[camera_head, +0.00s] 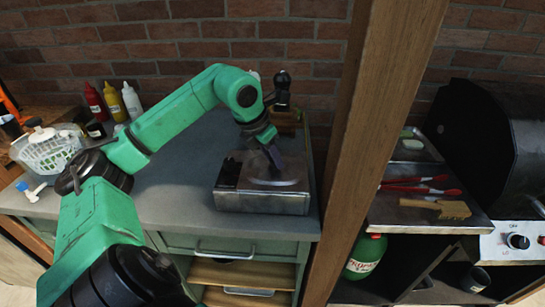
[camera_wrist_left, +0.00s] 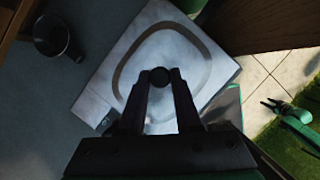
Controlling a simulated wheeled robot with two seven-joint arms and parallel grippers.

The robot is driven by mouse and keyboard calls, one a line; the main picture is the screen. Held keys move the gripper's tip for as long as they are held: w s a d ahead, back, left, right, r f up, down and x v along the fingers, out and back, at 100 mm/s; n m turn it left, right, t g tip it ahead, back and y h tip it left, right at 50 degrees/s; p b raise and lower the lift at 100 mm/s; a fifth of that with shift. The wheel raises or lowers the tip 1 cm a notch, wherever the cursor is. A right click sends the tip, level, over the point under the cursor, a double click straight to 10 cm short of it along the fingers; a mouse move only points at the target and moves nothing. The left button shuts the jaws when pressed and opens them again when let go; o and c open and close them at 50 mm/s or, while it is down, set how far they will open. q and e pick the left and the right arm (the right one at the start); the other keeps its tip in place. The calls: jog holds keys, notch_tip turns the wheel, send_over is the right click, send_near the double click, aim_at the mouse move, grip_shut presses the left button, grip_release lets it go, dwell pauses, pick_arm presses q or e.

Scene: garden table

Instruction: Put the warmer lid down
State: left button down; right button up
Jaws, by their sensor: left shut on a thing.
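The warmer (camera_head: 262,203) is a low, box-shaped grey metal unit near the right end of the counter. Its lid (camera_head: 284,182) is a pale metal plate, on or just over the warmer's top; I cannot tell whether a gap is left. My left gripper (camera_head: 272,155) comes down from above and is shut on the lid's handle. In the left wrist view the fingers (camera_wrist_left: 160,80) meet over the lid (camera_wrist_left: 185,55), whose rounded raised outline shows. A small green and black shape, apparently my right gripper (camera_wrist_left: 280,108), shows low over the grass; its jaws are unclear.
A dark pepper mill (camera_head: 282,92) stands behind the warmer. A wooden post (camera_head: 375,130) rises close to its right. Bottles (camera_head: 112,100) and a white basket (camera_head: 50,152) stand at the left. The counter (camera_head: 185,190) left of the warmer is clear.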

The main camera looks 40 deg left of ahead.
pick_arm(q)
jog(key=c, duration=0.6)
grip_release()
jog(key=shift+f, duration=0.1)
jog(key=shift+r+p, duration=0.55)
jog(key=shift+r, duration=0.2)
jog(key=v, duration=1.1)
jog(key=shift+s+r+p, duration=0.15)
jog(key=shift+r+p, duration=0.05)
jog(key=shift+p, duration=0.1)
jog(key=shift+f, duration=0.1)
